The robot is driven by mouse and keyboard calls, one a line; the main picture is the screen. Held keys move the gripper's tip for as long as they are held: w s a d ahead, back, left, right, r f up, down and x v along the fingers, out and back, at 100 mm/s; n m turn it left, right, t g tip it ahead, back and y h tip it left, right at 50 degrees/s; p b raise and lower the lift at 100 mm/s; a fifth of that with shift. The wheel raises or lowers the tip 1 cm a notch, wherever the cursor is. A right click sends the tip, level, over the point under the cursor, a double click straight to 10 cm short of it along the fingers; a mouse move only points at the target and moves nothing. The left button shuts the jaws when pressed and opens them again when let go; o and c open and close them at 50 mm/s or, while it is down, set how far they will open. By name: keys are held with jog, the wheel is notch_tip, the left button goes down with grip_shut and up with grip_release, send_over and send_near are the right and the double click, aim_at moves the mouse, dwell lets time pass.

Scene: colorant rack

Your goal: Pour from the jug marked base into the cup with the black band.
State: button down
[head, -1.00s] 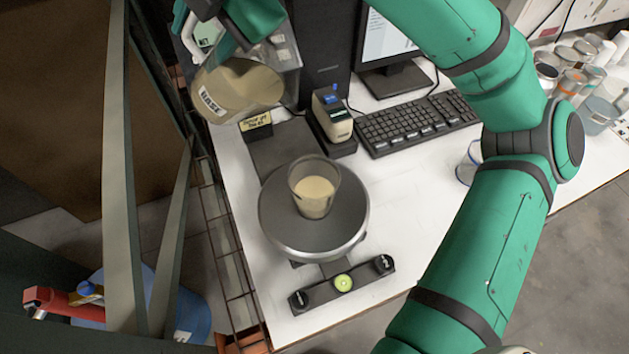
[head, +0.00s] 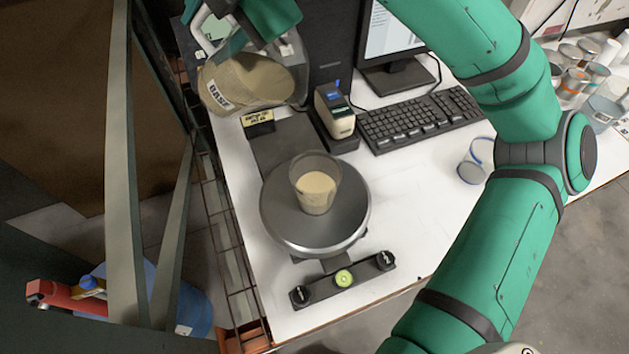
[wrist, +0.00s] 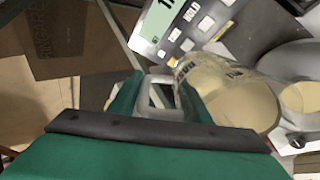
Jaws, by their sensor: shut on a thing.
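The jug marked BASE (head: 250,82) is at the upper left in the head view, a clear vessel with cream liquid in it. My gripper (head: 238,24) is shut on its handle and holds it above the counter, tilted. The jug (wrist: 225,88) and its pale handle also show in the wrist view, by my gripper (wrist: 160,92). A clear cup (head: 317,188) with cream liquid stands upright on the round scale plate (head: 290,233). I cannot make out a black band on it. The jug is behind and left of the cup, apart from it. No stream shows between them.
A clear cup with a blue band (head: 474,163) is on the counter at right. A keyboard (head: 420,122), monitor stand (head: 397,78) and small labelled device (head: 335,112) are behind the scale. Several cans and cups stand at far right.

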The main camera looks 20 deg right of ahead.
jog(key=shift+w+a, duration=0.1)
jog(key=shift+a, duration=0.4)
jog(key=shift+r+p, duration=0.1)
jog(key=shift+p, duration=0.2)
jog(key=shift+d, duration=0.25)
jog(key=shift+s+d+p, duration=0.15)
jog(key=shift+s+p, duration=0.05)
jog(key=shift+p, duration=0.2)
jog(key=shift+r+t, duration=0.1)
jog(key=shift+t, duration=0.2)
jog(key=shift+w+a, duration=0.1)
jog(key=shift+a, duration=0.1)
jog(key=shift+a+y, duration=0.1)
jog(key=shift+y, duration=0.2)
